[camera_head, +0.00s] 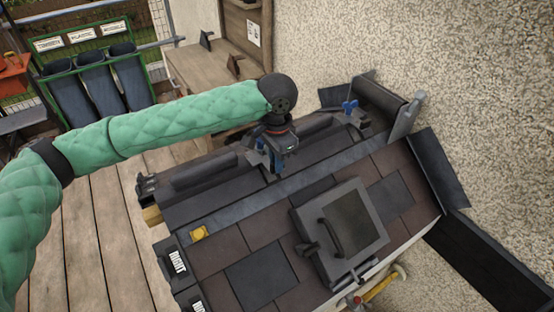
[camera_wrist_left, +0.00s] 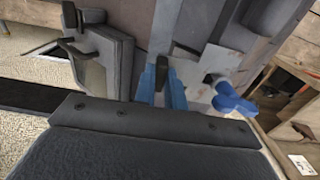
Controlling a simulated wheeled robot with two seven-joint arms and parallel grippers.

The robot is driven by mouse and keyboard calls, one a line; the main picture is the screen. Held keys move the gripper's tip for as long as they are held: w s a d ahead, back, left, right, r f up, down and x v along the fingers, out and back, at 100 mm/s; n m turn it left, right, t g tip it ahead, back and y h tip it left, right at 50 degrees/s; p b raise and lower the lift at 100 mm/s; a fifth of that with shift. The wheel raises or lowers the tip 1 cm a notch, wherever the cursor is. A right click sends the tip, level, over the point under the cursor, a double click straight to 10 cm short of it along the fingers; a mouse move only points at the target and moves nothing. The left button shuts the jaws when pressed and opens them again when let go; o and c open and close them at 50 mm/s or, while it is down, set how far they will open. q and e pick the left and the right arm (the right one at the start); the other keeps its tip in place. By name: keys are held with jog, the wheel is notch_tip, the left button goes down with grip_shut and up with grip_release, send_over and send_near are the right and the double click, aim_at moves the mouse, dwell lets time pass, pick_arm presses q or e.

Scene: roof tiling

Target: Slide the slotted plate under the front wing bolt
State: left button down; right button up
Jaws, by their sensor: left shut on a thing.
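My left gripper (camera_head: 273,158) comes in from the left and points down at the roof's ridge. In the left wrist view its blue fingers (camera_wrist_left: 168,82) are shut on a dark tab beside a pale grey plate, which I take for the slotted plate (camera_wrist_left: 219,60). A blue wing bolt (camera_wrist_left: 233,101) stands right beside the plate's edge in that view. I cannot tell whether the slot is around its shank. In the head view the gripper hides the plate. Another blue wing bolt (camera_head: 350,107) stands farther along the ridge. My right gripper is not in view.
A hinged skylight (camera_head: 345,228) with a handle sits in the brown tiles. A small yellow block (camera_head: 198,233) lies near the roof's left edge. A rough wall (camera_head: 470,90) rises behind. A wooden bench (camera_head: 210,72) and dark bins (camera_head: 95,80) stand at the back.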

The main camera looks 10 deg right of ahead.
pick_arm(q)
jog(key=shift+w+a+f+p, duration=0.15)
jog(key=shift+w+a+p, duration=0.05)
jog(key=shift+w+p, duration=0.25)
dwell(1.1)
dwell(0.3)
jog(key=c, duration=1.4)
grip_release()
jog(key=shift+r+p, duration=3)
jog(key=shift+r, duration=0.05)
jog(key=shift+f, duration=0.1)
